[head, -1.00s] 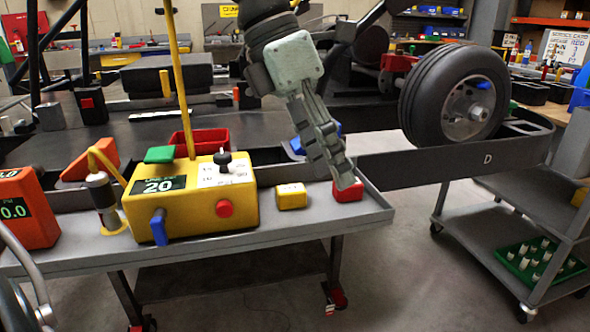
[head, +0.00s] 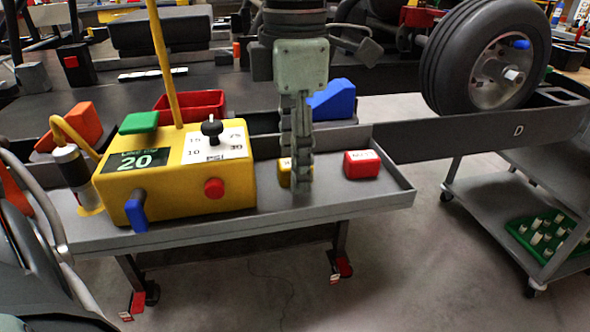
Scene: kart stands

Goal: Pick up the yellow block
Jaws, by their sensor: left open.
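The yellow block (head: 283,175) sits on the grey tray (head: 340,206) between the yellow pump box and a red block. My left gripper (head: 301,188) points down right in front of it and hides most of it; only its left part shows. The gripper is open, seen edge-on, so its fingers overlap. I cannot tell whether the fingers touch the block or are around it. My right gripper is not in view.
The red block (head: 362,164) stands just right of my gripper. The yellow pump box (head: 190,175) with knobs and an upright pole is close on the left. A blue bin (head: 334,100) and red bin (head: 190,104) lie behind. The tray has a raised rim.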

